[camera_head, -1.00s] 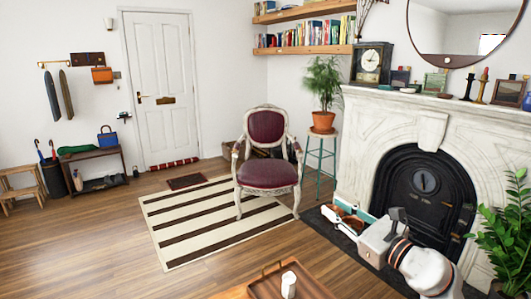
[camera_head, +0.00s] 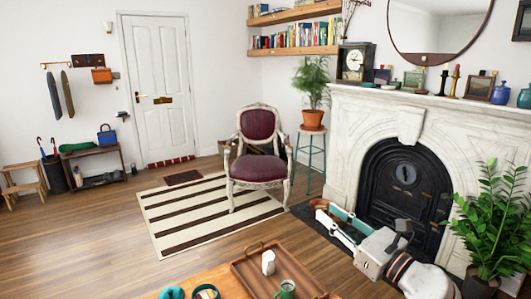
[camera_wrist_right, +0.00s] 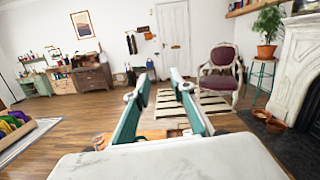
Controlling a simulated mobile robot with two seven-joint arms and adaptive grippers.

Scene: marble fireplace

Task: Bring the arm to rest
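My right gripper (camera_head: 336,217) shows at the lower right in the head view, in front of the fireplace hearth. Its two teal fingers also show in the right wrist view (camera_wrist_right: 160,82), clearly apart with nothing between them. The white right arm (camera_head: 425,281) comes in from the bottom right of the head view. The gripper is in the air, pointing toward the chair and door side of the room. My left gripper is in neither view.
A wooden tray (camera_head: 312,286) holds a white shaker (camera_head: 268,262) and a green mug (camera_head: 285,289) at the bottom. A leafy plant (camera_head: 492,232) stands right of my arm, near the marble fireplace (camera_head: 345,140). An armchair (camera_head: 257,165) stands beyond.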

